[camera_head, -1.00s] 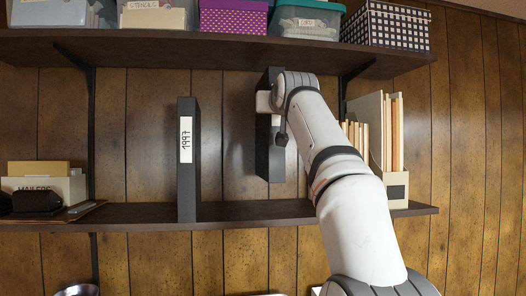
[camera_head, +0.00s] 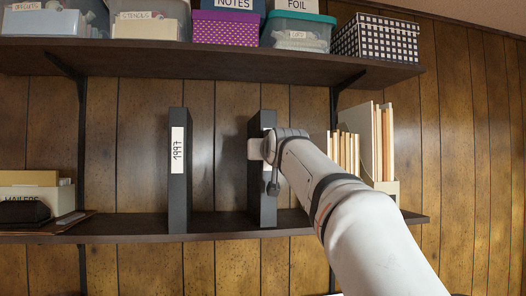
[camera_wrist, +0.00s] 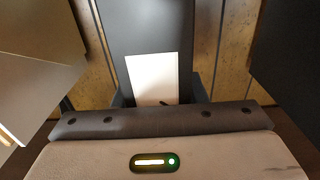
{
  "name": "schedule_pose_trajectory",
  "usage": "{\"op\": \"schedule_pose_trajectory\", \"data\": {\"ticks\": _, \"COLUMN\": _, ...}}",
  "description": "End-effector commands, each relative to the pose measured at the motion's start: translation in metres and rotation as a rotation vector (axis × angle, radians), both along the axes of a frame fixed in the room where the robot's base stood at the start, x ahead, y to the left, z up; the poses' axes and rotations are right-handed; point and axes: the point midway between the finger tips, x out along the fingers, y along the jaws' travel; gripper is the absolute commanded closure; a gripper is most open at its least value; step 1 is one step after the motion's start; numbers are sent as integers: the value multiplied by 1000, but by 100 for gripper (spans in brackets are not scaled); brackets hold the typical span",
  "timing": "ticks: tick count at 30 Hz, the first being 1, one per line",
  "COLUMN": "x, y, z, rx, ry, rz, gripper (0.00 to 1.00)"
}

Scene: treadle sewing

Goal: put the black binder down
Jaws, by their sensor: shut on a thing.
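The black binder (camera_head: 262,205) stands upright over the lower shelf, its lower end at the shelf board. I cannot tell whether it touches the board. My gripper (camera_head: 259,150) is shut on its spine, partly covering the pale label. In the wrist view the binder (camera_wrist: 160,28) rises straight ahead with its white label, held at the gripper (camera_wrist: 160,118); the fingertips are mostly hidden. A second black binder (camera_head: 178,205), labelled 1997, stands upright to the left with a clear gap between them.
The lower shelf (camera_head: 222,226) is bare between the binders. A file holder with folders (camera_head: 384,150) stands to the right, partly behind my arm. A mailers box (camera_head: 32,192) is at far left. The upper shelf (camera_head: 210,60) overhead carries several boxes and bins.

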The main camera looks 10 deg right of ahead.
Motion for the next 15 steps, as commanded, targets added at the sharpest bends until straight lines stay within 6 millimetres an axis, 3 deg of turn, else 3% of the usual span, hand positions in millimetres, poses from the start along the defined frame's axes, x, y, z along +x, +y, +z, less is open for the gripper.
{"op": "schedule_pose_trajectory", "data": {"ticks": 11, "x": -1, "y": 0, "z": -2, "rx": 0, "ry": -6, "rz": -1, "gripper": 100}}
{"op": "schedule_pose_trajectory", "data": {"ticks": 12, "x": 0, "y": 0, "z": -3, "rx": 0, "ry": 0, "rz": -1, "gripper": 60}}
{"op": "schedule_pose_trajectory", "data": {"ticks": 15, "x": 0, "y": -1, "z": -3, "rx": 0, "ry": 0, "rz": -1, "gripper": 51}}
